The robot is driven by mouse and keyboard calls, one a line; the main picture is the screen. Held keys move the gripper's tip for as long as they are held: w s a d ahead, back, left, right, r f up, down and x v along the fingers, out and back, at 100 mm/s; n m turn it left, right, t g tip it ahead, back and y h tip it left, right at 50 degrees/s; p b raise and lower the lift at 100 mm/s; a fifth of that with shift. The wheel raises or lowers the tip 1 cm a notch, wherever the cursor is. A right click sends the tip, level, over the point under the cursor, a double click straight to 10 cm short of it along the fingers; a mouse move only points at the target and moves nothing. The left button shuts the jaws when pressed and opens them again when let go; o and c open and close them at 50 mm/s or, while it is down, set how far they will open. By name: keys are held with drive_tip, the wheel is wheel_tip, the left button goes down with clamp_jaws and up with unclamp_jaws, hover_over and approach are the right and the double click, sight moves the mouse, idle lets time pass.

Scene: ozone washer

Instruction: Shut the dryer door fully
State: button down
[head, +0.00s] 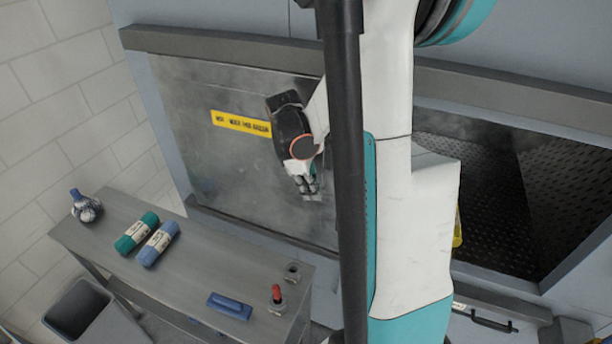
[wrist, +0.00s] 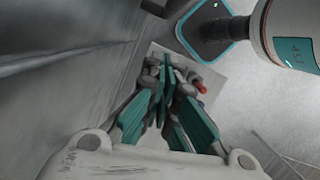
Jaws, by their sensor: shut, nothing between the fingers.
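The dryer door (head: 205,170) is a grey metal panel with a yellow label, between an upper and a lower rail at the left. It also shows as a grey surface in the wrist view (wrist: 60,85). The dark dryer opening (head: 515,210) is exposed to the right of it, with a patterned metal interior. My gripper (head: 311,191) is shut and empty, in front of the door's lower right part. Its fingers are together in the wrist view (wrist: 168,75). I cannot tell whether it touches the door. My arm hides the door's right edge and part of the opening.
A grey bench (head: 190,245) stands below the door, holding a green roll (head: 137,233), a blue roll (head: 158,243), a blue tool (head: 229,306), a red-topped item (head: 277,295) and a spray bottle (head: 85,206). A grey bin (head: 78,310) stands at the lower left.

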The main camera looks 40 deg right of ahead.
sight(326, 193)
drive_tip(key=s+d, duration=0.1)
drive_tip(key=s+d+p, duration=0.1)
drive_tip(key=s, duration=0.1)
drive_tip(key=shift+s+d+f, duration=0.1)
drive_tip(key=shift+s+f, duration=0.05)
drive_tip(key=shift+s+d, duration=0.1)
